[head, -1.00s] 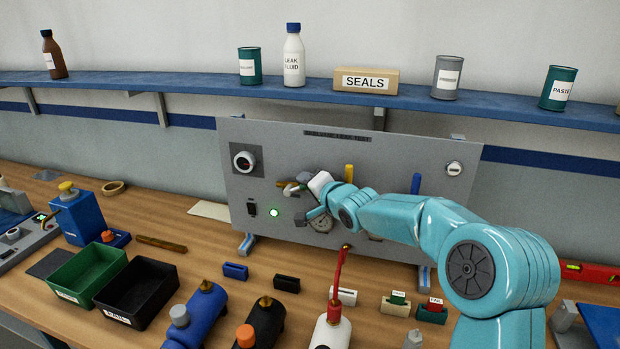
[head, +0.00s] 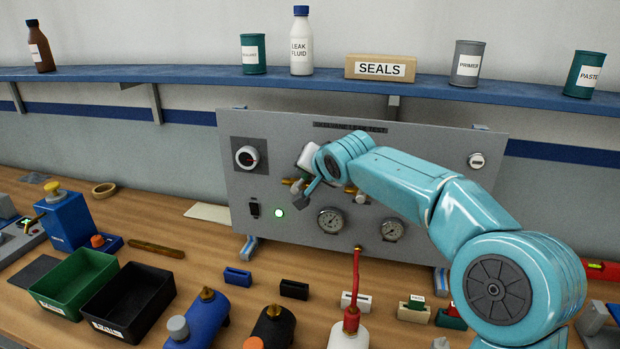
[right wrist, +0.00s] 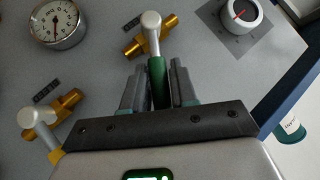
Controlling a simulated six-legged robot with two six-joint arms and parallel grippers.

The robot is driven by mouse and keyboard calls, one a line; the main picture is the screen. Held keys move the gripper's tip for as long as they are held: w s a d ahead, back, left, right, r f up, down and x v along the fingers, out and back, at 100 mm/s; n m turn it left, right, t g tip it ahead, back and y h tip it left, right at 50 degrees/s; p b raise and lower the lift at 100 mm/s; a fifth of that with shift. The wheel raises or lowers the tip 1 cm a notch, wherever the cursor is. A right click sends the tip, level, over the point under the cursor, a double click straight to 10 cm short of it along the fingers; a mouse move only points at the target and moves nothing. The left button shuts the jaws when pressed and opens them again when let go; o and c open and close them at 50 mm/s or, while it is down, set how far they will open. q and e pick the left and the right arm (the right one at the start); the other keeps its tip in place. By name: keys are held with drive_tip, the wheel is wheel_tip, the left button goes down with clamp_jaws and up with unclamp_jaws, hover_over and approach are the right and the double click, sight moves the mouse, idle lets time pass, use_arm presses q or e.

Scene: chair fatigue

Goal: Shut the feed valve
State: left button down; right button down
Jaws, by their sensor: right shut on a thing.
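The grey test panel (head: 215,125) stands upright at the back of the bench. My right gripper (right wrist: 158,82) is shut on the green lever (right wrist: 157,72) of a brass valve (right wrist: 170,22), with a finger on each side. In the head view, my right gripper (head: 305,188) is at the panel's upper middle, right of the dial knob, and hides most of that valve. A second brass valve (right wrist: 66,102) with a yellow lever shows at the left of the wrist view. The valve labels are too small to read. My left gripper is not in view.
The panel carries a dial knob (head: 246,158), a lit green lamp (head: 278,212) and two gauges, one here (head: 331,220). A red hose (head: 356,275) rises in front. Bins, bottles and small blocks crowd the bench; a blue shelf (head: 200,75) runs above.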

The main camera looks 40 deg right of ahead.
drive_tip(key=shift+w+a+r+g+p, duration=0.25)
drive_tip(key=shift+r+g+p, duration=0.05)
drive_tip(key=shift+r+p, duration=0.1)
drive_tip(key=n+g+h+p, duration=0.1)
drive_tip(key=p, duration=0.1)
drive_tip(key=w+a+n+g+h+p, duration=0.1)
drive_tip(key=p, duration=0.1)
drive_tip(key=shift+w+a+r+g, duration=0.1)
drive_tip(key=shift+w+r+g, duration=0.15)
drive_tip(key=shift+g, duration=0.15)
drive_tip(key=shift+w+f+p, duration=0.1)
drive_tip(key=shift+p, duration=0.35)
drive_tip(key=shift+w+a+n+g+h, duration=0.2)
drive_tip(key=shift+a+n+g+h, duration=0.1)
drive_tip(key=shift+n+g+h, duration=0.15)
drive_tip(key=c, duration=1)
unclamp_jaws()
drive_tip(key=shift+w+f, duration=0.1)
drive_tip(key=shift+o, duration=0.2)
